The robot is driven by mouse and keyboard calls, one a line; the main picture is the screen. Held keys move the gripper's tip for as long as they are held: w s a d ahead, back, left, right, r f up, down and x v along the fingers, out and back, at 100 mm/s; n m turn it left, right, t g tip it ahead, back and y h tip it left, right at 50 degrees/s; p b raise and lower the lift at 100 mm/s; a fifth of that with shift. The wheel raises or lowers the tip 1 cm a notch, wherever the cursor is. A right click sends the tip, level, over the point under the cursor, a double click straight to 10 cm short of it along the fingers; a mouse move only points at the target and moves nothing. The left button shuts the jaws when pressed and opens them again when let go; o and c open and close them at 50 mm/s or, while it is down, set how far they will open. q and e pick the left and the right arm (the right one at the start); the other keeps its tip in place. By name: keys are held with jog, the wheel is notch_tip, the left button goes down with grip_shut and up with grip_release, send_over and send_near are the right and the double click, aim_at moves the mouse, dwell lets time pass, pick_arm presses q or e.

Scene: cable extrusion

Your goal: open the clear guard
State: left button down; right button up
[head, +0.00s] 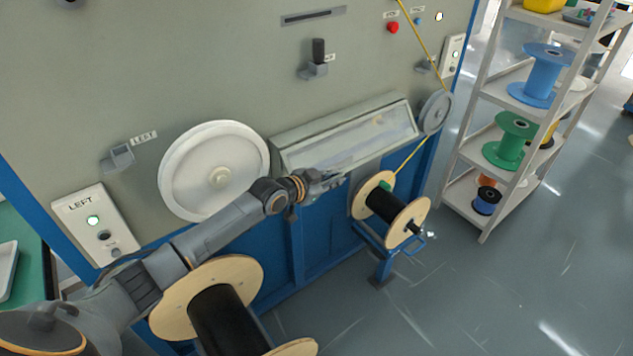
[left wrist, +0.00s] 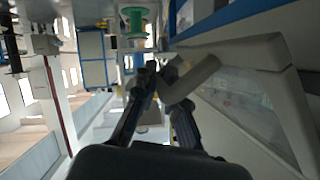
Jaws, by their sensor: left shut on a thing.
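The clear guard (head: 352,136) is a long, pale-framed see-through panel on the front of the grey machine. It sits sloped between the large white wheel and the small grey pulley, and looks closed. In the left wrist view the guard (left wrist: 245,98) fills the right side, with a grey handle (left wrist: 192,82) on its frame. My left gripper (head: 328,182) is at the guard's lower edge. In the left wrist view the left gripper (left wrist: 163,90) is shut on the handle. The fingers partly hide the handle. My right gripper is not in view.
A large white wheel (head: 200,170) is left of the guard and a grey pulley (head: 436,112) right of it. A wooden spool (head: 372,190) stands below the guard. Another spool (head: 205,290) is under my arm. A shelf rack (head: 470,150) stands right; floor beyond is clear.

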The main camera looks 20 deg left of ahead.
pick_arm(q)
notch_tip(320, 180, up, 13)
jog(key=n+g+h, duration=0.2)
jog(key=n+h, duration=0.1)
jog(key=n, duration=0.2)
jog(key=shift+s+d+f+h, duration=0.15)
jog(key=shift+d+f+h, duration=0.05)
jog(key=shift+d+h, duration=0.2)
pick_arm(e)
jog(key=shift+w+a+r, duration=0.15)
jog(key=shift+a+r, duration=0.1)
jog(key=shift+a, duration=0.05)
pick_arm(q)
jog(key=c, duration=1.5)
grip_release()
jog(key=shift+c, duration=0.2)
jog(key=shift+o, duration=0.7)
jog(key=shift+f, duration=0.15)
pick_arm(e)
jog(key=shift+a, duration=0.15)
